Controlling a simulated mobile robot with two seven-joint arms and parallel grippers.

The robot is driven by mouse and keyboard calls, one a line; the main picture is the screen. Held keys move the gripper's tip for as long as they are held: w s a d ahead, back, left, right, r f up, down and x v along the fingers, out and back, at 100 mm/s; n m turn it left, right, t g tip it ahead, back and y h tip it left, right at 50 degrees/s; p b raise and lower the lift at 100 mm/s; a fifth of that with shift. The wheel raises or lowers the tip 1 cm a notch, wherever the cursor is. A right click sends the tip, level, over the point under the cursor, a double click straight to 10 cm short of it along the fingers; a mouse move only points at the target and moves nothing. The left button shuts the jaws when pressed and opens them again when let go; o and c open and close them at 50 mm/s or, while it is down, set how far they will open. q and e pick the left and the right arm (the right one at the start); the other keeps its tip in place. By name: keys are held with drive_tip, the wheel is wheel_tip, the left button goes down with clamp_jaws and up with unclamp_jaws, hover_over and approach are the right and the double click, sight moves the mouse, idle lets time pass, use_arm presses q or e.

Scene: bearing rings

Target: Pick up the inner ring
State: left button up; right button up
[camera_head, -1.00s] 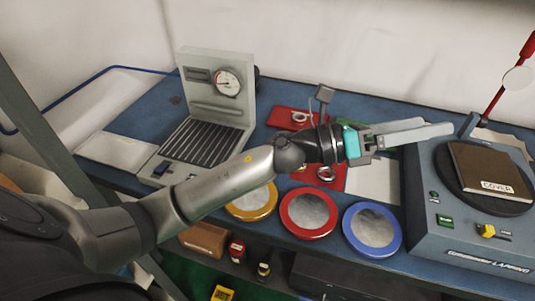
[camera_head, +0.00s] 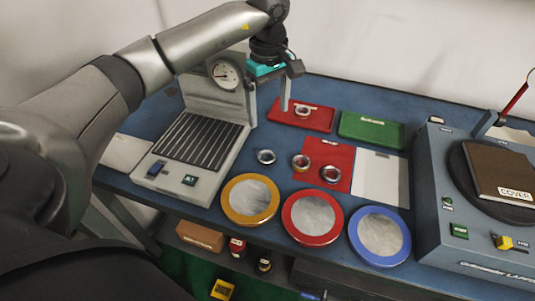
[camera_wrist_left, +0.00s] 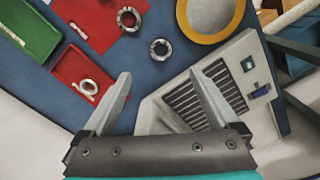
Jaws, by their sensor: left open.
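Several small metal rings are in the head view; I cannot tell for certain which is the inner ring. One silver ring (camera_head: 266,156) lies on the bare blue bench. A coppery ring (camera_head: 301,162) sits at the left edge of the red mat, and a dark-rimmed ring (camera_head: 330,174) lies on the mat. Another ring (camera_head: 303,111) lies in the red tray. My left gripper (camera_head: 268,98) points down above the bench, open and empty, behind the loose ring. In the left wrist view the loose ring (camera_wrist_left: 161,48) is ahead of the open fingers (camera_wrist_left: 160,78). My right gripper is out of view.
The press with a gauge (camera_head: 205,150) stands close left of the gripper. The red tray (camera_head: 325,122) and green tray (camera_head: 372,130) are behind the mat (camera_head: 340,155). Yellow (camera_head: 233,214), red and blue-rimmed discs line the front edge. A lapping machine (camera_head: 430,215) is at right.

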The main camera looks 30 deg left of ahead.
use_arm(q)
drive_tip(key=b, duration=0.2)
hover_over(267, 160)
drive_tip(key=f, duration=0.9)
drive_tip(key=shift+s+d, duration=0.2)
drive_tip(key=shift+d, duration=0.05)
drive_tip(key=shift+f, duration=0.9)
drive_tip(key=f, duration=0.3)
drive_tip(key=shift+w+a+f+b, duration=0.2)
drive_tip(key=shift+a+f+b, duration=0.05)
drive_tip(key=shift+f+b, duration=0.1)
drive_tip(key=shift+f, duration=0.35)
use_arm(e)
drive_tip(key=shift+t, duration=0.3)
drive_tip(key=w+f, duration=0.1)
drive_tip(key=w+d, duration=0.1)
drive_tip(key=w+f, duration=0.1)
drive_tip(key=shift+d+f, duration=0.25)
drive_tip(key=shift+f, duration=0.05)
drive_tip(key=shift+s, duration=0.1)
use_arm(q)
drive_tip(key=c, duration=0.9)
clamp_jaws()
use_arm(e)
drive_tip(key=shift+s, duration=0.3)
